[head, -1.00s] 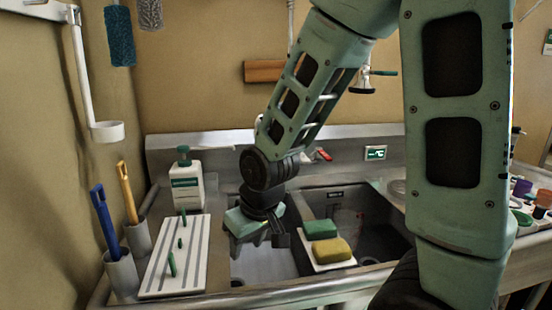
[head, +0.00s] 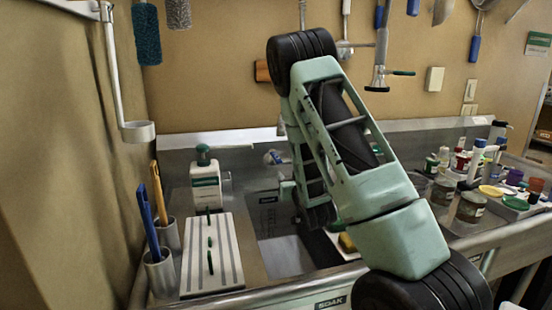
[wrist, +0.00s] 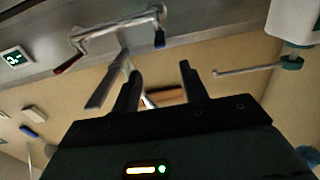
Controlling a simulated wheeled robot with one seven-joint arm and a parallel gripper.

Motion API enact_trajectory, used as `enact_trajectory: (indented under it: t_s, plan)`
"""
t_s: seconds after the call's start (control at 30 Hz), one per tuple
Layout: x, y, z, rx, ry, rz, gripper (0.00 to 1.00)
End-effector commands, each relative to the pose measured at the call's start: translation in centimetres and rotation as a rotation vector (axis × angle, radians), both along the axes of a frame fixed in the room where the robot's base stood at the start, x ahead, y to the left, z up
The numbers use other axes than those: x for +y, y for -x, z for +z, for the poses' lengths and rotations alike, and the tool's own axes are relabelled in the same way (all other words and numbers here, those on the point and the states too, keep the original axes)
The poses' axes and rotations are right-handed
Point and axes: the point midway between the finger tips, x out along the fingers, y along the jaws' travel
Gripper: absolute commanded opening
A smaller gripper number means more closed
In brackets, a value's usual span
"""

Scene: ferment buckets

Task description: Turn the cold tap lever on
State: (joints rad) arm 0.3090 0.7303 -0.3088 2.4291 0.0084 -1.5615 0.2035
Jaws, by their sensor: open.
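The cold tap lever (wrist: 159,38) is the blue-tipped lever of the wall tap (wrist: 112,28) in the wrist view. It points down in that picture, beyond my fingertips and apart from them. The red-tipped hot lever (wrist: 69,62) is on the tap's other side, and the spout (wrist: 108,75) runs between them. My gripper (wrist: 160,75) is open with nothing between its fingers. In the head view a small bluish part of the tap (head: 272,157) shows left of my arm; the arm hides most of the tap and gripper.
A soap bottle (head: 206,185) with a green pump stands left of the sink (head: 285,257); it also shows at the wrist view's upper right (wrist: 292,22). A ribbed white board (head: 228,250) and brush holders (head: 160,272) are at left. Jars (head: 470,207) crowd the right counter.

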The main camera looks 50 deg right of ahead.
Motion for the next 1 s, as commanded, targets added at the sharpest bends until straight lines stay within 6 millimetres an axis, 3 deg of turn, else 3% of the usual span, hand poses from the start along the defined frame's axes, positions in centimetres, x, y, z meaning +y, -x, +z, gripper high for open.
enact_trajectory:
  t_s: [0.17,0.7,1.0]
  plan:
    - [-1.2,-2.0,0.3,-0.003,0.003,0.001,0.44]
    - [-6.9,-11.5,0.3,-0.003,0.001,0.002,0.44]
    - [-8.7,-14.3,0.1,-0.002,0.000,0.001,0.44]
